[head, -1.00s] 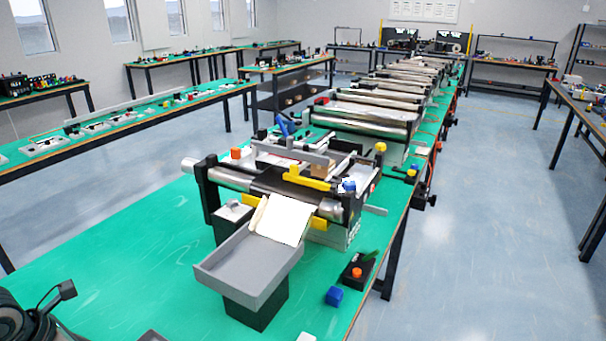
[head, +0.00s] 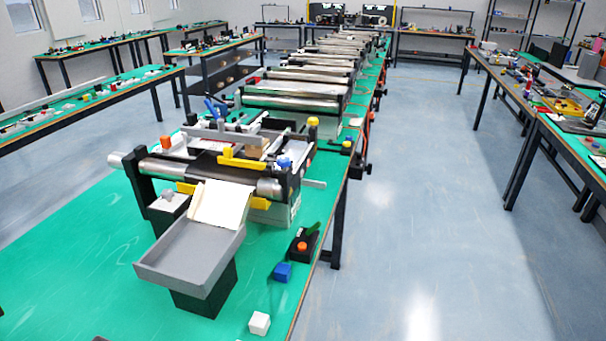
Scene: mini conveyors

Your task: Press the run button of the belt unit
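The belt unit (head: 213,169) stands on the green table, with a dark belt between metal rollers and black side posts. A pale sloping plate (head: 222,204) leads from its near end to a grey tray (head: 190,262) on a dark block. A small black control box (head: 303,245) sits at the table's right edge, right of the tray. It has an orange button (head: 302,246) on top and a green part (head: 313,229) at its far end; I cannot read any label on it. Neither of my grippers shows in the head view.
More belt units (head: 295,100) line the table behind. Open floor (head: 410,240) lies to the right. The table's left front is clear.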

